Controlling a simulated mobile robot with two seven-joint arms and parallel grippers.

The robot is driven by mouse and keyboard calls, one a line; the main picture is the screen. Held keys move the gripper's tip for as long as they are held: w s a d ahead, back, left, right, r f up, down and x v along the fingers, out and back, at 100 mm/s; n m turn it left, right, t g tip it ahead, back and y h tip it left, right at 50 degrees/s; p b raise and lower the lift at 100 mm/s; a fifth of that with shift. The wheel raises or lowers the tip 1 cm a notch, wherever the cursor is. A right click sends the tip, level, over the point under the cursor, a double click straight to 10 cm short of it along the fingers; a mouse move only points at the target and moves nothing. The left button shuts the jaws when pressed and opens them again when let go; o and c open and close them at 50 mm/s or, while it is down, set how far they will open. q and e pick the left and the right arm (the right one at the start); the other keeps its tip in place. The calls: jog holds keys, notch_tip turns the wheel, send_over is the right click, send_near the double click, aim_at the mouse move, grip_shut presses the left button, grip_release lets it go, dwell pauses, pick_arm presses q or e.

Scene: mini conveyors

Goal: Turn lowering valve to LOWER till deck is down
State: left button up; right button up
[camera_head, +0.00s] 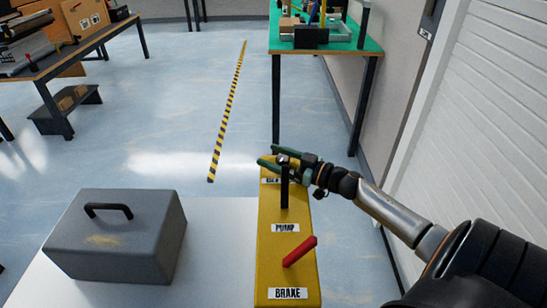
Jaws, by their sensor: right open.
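A yellow control block (269,235) stands on the white surface, running away from me. A black upright lever (284,190) stands behind its PUMP label, and a red tilted lever (300,251) stands near its BRAKE label. A third label (270,181) at the far end is partly covered and I cannot read it surely. My right gripper (268,156) is over the far end of the block, open, green fingers pointing left. The lowering valve is not clearly visible; the gripper and black lever cover that area. I cannot identify the deck. My left gripper is out of view.
A grey metal box (120,245) with a black handle sits left of the block on the white table (215,270). A green-topped table (350,47) stands behind. A striped floor line (228,110) crosses open blue floor. A white slatted wall (470,130) is at right.

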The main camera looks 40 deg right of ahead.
jog(key=shift+w, duration=0.1)
grip_shut()
dwell(0.7)
